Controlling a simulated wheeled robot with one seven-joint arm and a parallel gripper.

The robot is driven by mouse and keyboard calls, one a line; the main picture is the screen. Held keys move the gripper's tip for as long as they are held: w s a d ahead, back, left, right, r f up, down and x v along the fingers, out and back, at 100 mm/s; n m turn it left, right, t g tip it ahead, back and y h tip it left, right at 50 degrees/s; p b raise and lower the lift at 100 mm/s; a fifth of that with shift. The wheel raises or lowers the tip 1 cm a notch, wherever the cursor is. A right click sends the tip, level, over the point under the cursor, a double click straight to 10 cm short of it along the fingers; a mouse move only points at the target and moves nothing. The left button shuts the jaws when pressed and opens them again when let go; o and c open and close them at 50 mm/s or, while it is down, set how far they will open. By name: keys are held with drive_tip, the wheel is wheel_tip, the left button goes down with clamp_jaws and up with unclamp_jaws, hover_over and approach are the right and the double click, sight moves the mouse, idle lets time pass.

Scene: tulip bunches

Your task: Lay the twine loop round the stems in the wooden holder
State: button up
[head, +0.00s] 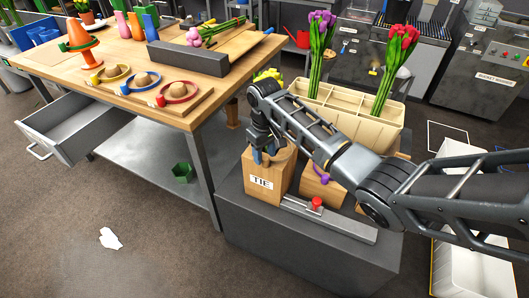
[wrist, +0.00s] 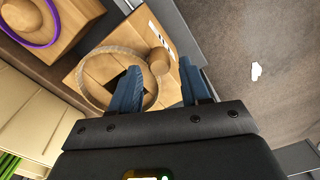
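The wooden block marked TIE (head: 262,184) stands on the grey stand. In the wrist view its top (wrist: 88,66) shows a dark square opening, with no stems visible in it. A tan twine loop (wrist: 112,50) lies around that opening, with a rounded wooden knob (wrist: 158,60) at its right side. My gripper (wrist: 159,68) is open above the block, pointing down. Its left finger overlaps the inside of the loop and its right finger is beyond the knob. Contact cannot be told. The head view shows my gripper (head: 263,155) at the block, partly hiding its top.
A second wooden block (head: 322,187) with a purple ring (wrist: 40,28) stands beside it. A cream crate (head: 350,112) holding purple and red tulips is behind. A red button (head: 317,202) sits on a metal bar in front. The workbench (head: 140,60) is at left.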

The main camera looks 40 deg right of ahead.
drive_tip(key=shift+o, duration=0.4)
wheel_tip(320, 180, up, 8)
idle(0.3)
drive_tip(key=shift+f, duration=0.15)
idle(0.5)
